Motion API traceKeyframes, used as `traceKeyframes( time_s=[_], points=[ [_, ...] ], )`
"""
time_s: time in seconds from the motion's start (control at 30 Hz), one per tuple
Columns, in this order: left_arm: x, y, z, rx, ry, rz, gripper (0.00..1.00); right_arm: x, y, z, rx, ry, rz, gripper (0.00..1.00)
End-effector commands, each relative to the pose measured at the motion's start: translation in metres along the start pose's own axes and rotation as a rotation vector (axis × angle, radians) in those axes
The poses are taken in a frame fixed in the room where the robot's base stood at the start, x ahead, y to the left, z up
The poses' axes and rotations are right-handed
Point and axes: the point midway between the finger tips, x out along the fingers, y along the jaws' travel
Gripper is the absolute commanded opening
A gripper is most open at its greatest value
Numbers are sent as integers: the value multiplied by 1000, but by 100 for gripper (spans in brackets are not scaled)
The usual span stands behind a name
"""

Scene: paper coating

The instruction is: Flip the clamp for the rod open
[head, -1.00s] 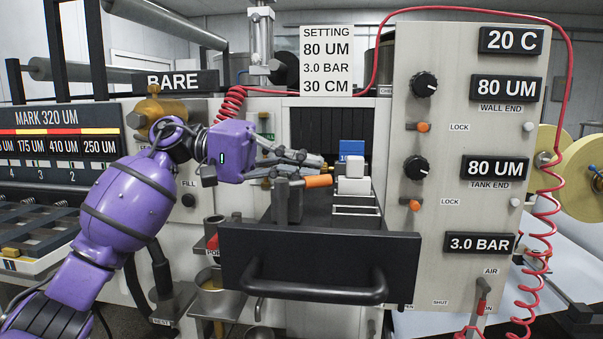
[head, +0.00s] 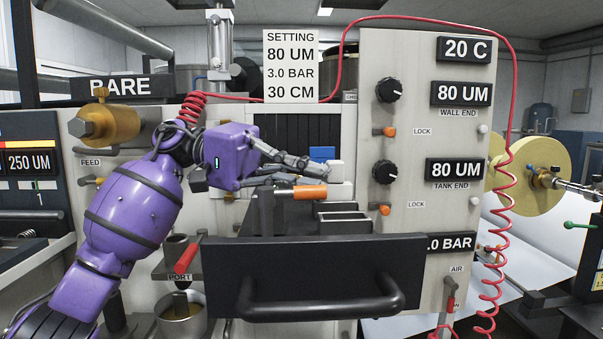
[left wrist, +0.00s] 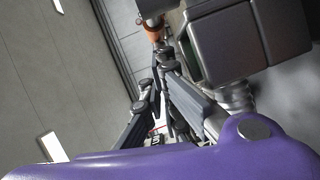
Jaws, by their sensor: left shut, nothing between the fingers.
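A lever with an orange grip (head: 302,192) sits on a grey post (head: 266,212) above the black drawer front (head: 315,280). It looks like the rod clamp, but I cannot tell for certain. The grip lies about level, pointing right. My left gripper (head: 325,172) is shut and empty, just above and behind the grip in the head view. I cannot tell whether it touches. In the left wrist view, the dark fingers (left wrist: 167,105) show, with an orange piece (left wrist: 153,32) beyond them. No rod can be made out. My right gripper is not in view.
White blocks (head: 337,190) and a blue block (head: 321,154) stand behind the grip. The control panel (head: 405,140) with knobs rises close on the right.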

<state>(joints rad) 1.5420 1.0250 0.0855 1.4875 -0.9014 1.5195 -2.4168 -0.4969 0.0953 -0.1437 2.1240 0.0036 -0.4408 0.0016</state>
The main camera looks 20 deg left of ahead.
Motion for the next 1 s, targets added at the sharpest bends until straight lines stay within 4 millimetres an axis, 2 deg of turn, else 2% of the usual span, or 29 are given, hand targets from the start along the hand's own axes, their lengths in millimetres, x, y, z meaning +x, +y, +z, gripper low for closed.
traceKeyframes(
  time_s=[0.63, 0.77, 1.0],
  points=[
    [-1, 1, 0, 2, -12, 2, 0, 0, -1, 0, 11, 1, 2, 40],
    [-17, 1, 0, 1, -9, 2, 0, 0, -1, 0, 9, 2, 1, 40],
    [-57, 1, -1, 1, -10, 2, 0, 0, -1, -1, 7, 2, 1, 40]
  ],
)
